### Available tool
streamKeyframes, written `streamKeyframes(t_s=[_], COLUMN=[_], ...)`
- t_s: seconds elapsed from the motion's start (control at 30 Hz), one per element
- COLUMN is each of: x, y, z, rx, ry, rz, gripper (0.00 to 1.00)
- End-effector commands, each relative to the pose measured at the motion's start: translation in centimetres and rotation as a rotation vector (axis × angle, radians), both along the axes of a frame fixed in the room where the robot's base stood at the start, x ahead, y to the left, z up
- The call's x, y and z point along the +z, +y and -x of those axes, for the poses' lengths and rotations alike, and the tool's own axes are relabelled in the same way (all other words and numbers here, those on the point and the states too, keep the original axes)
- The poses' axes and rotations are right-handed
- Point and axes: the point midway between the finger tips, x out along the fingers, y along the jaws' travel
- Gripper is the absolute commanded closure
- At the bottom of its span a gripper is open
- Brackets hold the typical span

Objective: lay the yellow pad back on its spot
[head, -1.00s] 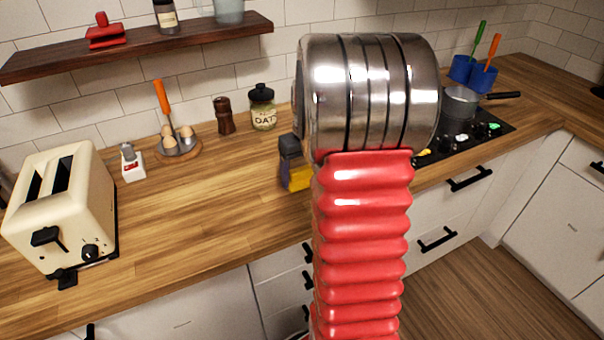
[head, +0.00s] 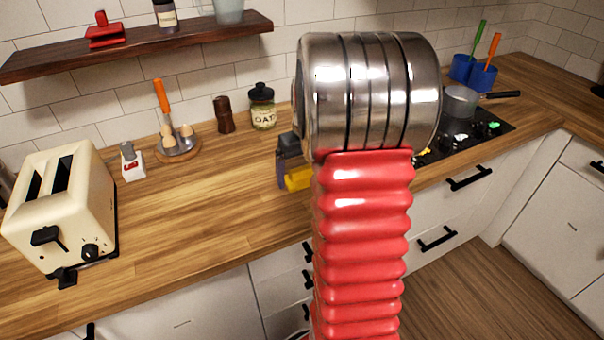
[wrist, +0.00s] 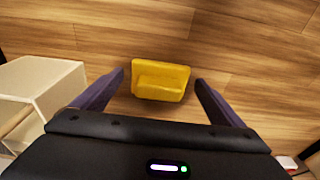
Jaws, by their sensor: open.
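The yellow pad (wrist: 161,81) lies between the two fingers of my gripper (wrist: 159,78) in the wrist view, against the wooden counter. A gap shows on each side of it, so the fingers stand apart from it. The pad has a raised block on its near side. In the head view the yellow pad (head: 298,179) shows beside a dark purple finger of my gripper (head: 284,172), low over the counter. My own red arm and metal wrist hide the rest of the gripper and part of the pad. No marked spot can be made out.
The wooden counter (head: 205,215) is clear left of my gripper. A cream toaster (head: 60,205) stands at the left. An oat jar (head: 262,107), a brown mill (head: 224,115) and an egg stand (head: 177,150) are at the back. A hob with a pot (head: 460,102) is at the right.

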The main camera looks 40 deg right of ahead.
Motion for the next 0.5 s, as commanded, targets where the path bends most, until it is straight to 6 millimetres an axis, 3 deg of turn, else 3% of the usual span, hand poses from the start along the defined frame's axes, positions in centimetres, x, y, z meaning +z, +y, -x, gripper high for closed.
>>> streamKeyframes(t_s=[0.17, 0.5], x=[1.9, 7.7], y=[0.0, 0.2], z=[0.2, 0.9], rx=[0.000, 0.000], ry=[-0.004, -0.004], rz=[0.002, 0.002], gripper=[0.08, 0.08])
